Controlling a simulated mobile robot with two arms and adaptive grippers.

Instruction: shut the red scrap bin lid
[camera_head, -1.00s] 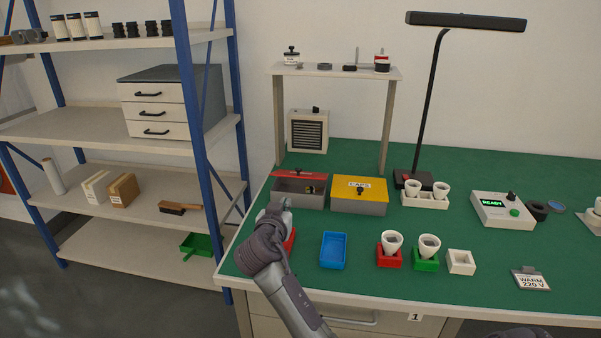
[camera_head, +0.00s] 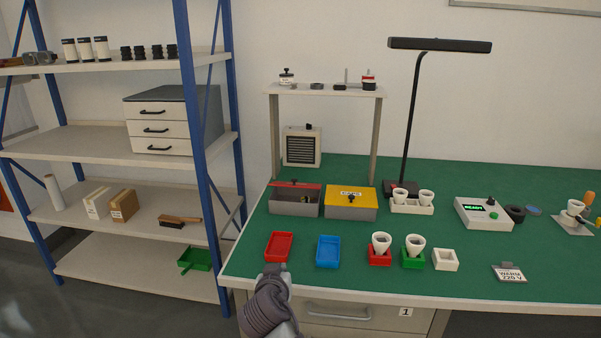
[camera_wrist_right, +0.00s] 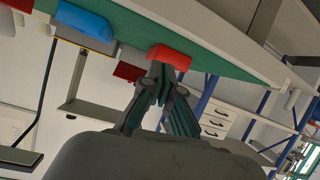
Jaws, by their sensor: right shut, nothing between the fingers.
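The scrap bin is a grey box (camera_head: 291,208) at the back left of the green bench. Its red lid (camera_head: 310,187) has a small dark knob and sits at the rear of the box, with a dark gap below it, so it looks open. Something small shows inside at the right. My right gripper (camera_head: 274,268) is shut and empty at the bench's front edge, just in front of the red tray and well short of the bin. In the right wrist view the shut fingers (camera_wrist_right: 158,72) point towards the red tray (camera_wrist_right: 170,57). My left gripper is out of view.
A grey box with a yellow lid (camera_head: 351,196) stands right beside the bin. The red tray (camera_head: 279,246) and a blue tray (camera_head: 328,251) lie in front. Cups in red and green holders stand further right. A shelf post (camera_head: 275,140) rises behind the bin.

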